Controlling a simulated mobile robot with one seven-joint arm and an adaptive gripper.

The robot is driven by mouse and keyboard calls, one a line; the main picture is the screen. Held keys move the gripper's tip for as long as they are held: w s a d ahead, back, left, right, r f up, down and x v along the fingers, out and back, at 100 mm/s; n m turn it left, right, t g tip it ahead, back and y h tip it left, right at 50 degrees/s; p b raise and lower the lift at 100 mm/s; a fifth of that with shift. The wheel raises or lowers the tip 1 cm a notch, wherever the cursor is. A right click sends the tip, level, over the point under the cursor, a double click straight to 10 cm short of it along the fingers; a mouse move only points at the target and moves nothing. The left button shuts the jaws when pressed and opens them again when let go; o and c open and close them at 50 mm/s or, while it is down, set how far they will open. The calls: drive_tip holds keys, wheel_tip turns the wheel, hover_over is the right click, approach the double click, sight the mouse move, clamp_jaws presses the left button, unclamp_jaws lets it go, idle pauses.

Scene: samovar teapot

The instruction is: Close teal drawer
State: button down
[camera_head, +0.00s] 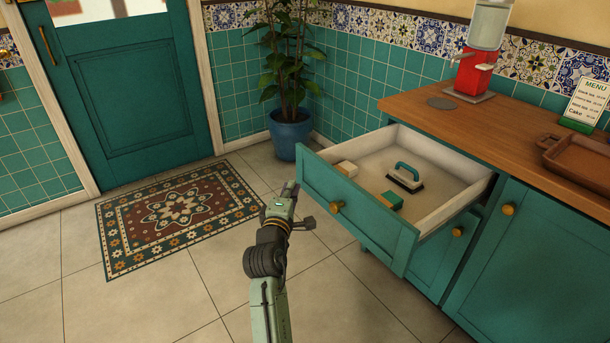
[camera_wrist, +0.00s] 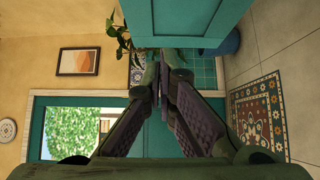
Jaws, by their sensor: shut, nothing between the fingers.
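The teal drawer (camera_head: 357,210) is pulled well out of the counter, with a round brass knob (camera_head: 337,206) on its front. Inside it lie a brush with a teal handle (camera_head: 406,176), a small pale block (camera_head: 347,168) and a green-and-tan block (camera_head: 390,200). My gripper (camera_head: 290,190) is shut and empty, just left of the drawer front's far end. In the wrist view my gripper's fingers (camera_wrist: 163,75) meet near a teal panel (camera_wrist: 185,22), which looks like the drawer front. I cannot tell whether they touch it.
A wooden counter (camera_head: 440,110) above the drawer holds a red dispenser (camera_head: 475,75), a menu card (camera_head: 588,100) and a brown tray (camera_head: 580,160). A potted plant (camera_head: 290,130) stands behind the drawer's far end. A patterned rug (camera_head: 180,210) lies left on open tiled floor.

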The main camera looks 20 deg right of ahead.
sight(309, 165)
drive_tip(key=w+d, duration=0.2)
drive_tip(key=w+d+p, duration=0.1)
drive_tip(key=w+d, duration=0.1)
drive_tip(key=d, duration=0.1)
drive_tip(key=shift+w, duration=0.1)
idle(0.3)
